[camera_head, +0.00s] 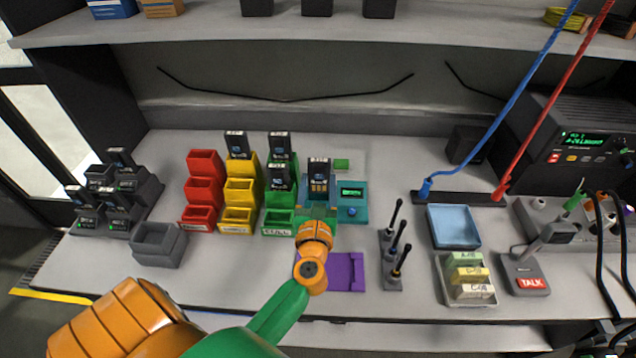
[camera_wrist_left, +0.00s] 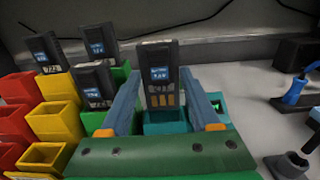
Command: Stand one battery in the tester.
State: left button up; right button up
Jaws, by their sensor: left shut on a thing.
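My left gripper (camera_head: 317,202) reaches in from the front and is shut on a dark battery (camera_head: 318,173) with a small blue screen. In the left wrist view the same battery (camera_wrist_left: 160,72) stands upright between the two fingers. The teal tester (camera_head: 352,212) with a green display is right at the battery. In the wrist view the battery's lower end meets the teal tester body (camera_wrist_left: 166,128); I cannot tell whether it is fully seated. My wrist hides part of the tester's front in the head view. My right gripper is not in view.
Red bins (camera_head: 204,190), yellow bins (camera_head: 239,190) and green bins (camera_head: 279,218) stand left of the tester; batteries stand in yellow and green ones. A charger rack (camera_head: 117,200) with several batteries is far left.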

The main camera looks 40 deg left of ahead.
aim_at(319, 190)
pick_arm(q)
jog(key=shift+f+b, duration=2.1)
jog(key=shift+f, duration=0.3)
jog(key=shift+f, duration=0.2)
jog(key=o, duration=1.5)
jog(key=b+v, duration=0.2)
jog(key=v, duration=0.4)
jog(key=shift+s+d+f, duration=0.15)
jog(key=shift+s, duration=0.1)
jog(key=shift+s+d, duration=0.15)
jog(key=shift+s, duration=0.1)
